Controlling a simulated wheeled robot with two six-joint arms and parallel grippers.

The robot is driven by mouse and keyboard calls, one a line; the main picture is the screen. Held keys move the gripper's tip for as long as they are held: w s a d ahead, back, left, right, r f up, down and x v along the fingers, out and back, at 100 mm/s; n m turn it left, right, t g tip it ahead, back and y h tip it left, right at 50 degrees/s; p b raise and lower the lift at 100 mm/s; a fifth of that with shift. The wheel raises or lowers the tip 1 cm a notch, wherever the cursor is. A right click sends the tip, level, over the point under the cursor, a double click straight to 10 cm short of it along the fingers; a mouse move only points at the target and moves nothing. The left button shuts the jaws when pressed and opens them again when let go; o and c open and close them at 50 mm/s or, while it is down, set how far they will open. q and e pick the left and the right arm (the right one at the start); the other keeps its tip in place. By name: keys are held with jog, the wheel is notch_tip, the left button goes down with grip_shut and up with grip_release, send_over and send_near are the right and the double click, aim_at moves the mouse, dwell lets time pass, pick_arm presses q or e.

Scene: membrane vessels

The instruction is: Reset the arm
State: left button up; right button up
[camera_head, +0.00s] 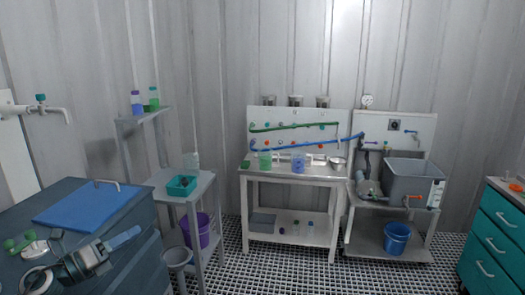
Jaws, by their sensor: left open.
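My left gripper (118,243) shows at the lower left, with its arm coming in from the left edge. Its grey body and blue-grey fingers are over the dark counter (140,262) and point right. The gripper is open, and I see nothing between its fingers. The exact gap is hard to make out at this angle. My right gripper is out of the picture.
A blue mat (85,204) lies on the counter. A side table (205,185) holds a teal tray (182,186). A white workbench (290,174) with pipes stands behind, beside a grey tank (412,180). A blue bucket (397,238) is below. The grated floor (300,272) is open in front.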

pick_arm(q)
jog(key=s+a+f+n+y, duration=0.1)
jog(key=s+f+n+y, duration=0.65)
jog(key=n, duration=0.65)
jog(key=s+a+f+n+y, duration=0.1)
jog(key=s+f+n+y, duration=0.3)
jog(key=f+n+y, duration=0.8)
jog(key=s+d+f+n+g+h, duration=0.2)
jog(key=s+d+f+n+g, duration=0.15)
jog(key=s, duration=0.35)
jog(key=s+d+f+n+g+h, duration=0.2)
jog(key=s+d+f+g, duration=0.15)
jog(key=s, duration=0.45)
jog(key=s+d+f+n+g+h, duration=0.2)
jog(key=s+d+n+g, duration=0.15)
jog(key=s, duration=0.35)
jog(key=a+f+g, duration=0.1)
jog(key=a+f, duration=0.1)
jog(key=f, duration=1.4)
jog(key=a+f+g, duration=0.1)
jog(key=a+f, duration=0.1)
jog(key=f, duration=1.3)
jog(key=s+f+g, duration=0.1)
jog(key=s+f, duration=1.6)
jog(key=f, duration=0.1)
jog(key=shift+s+a+f, duration=0.3)
jog(key=shift+s+a, duration=0.05)
jog(key=shift+a, duration=0.05)
